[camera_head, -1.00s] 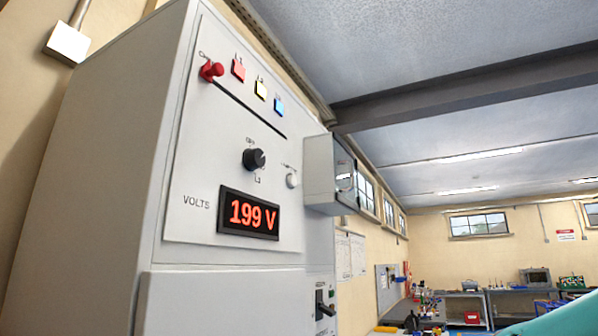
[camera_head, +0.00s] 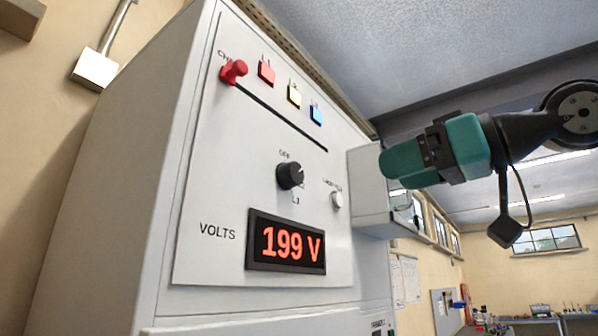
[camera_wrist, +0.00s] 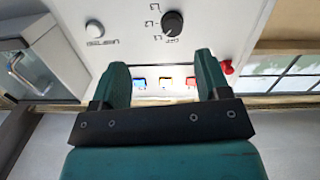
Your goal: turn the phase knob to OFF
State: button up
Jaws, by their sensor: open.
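The black phase knob (camera_head: 290,175) sits on the cabinet's front panel (camera_head: 215,185), with OFF above it and L3 below it. In the wrist view, which looks upside down, the knob (camera_wrist: 174,22) is beyond the fingers. Its white pointer line seems to lean up and right of OFF in the head view; the exact setting is hard to tell. The volts display (camera_head: 287,243) reads 199 V. My gripper (camera_head: 388,165) is to the right of the panel, apart from the knob. In the wrist view my gripper (camera_wrist: 160,70) has its two green fingers spread with nothing between them.
A white button (camera_head: 337,200) is right of the knob. A grey box (camera_head: 370,195) sticks out at the panel's right edge, near my gripper.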

notch_tip(320, 180, up, 3)
jog(key=s+n, duration=0.1)
jog(key=s, duration=0.1)
jog(key=p, duration=0.5)
send_near(298, 173)
jog(key=shift+y, duration=0.4)
jog(key=x, duration=0.8)
jog(key=shift+w+a+f, duration=0.1)
jog(key=shift+w+a, duration=0.2)
jog(key=shift+w+a+f+p, duration=0.1)
jog(key=shift+w+a+p, duration=0.2)
jog(key=shift+w+a, duration=0.1)
jog(key=c, duration=0.9)
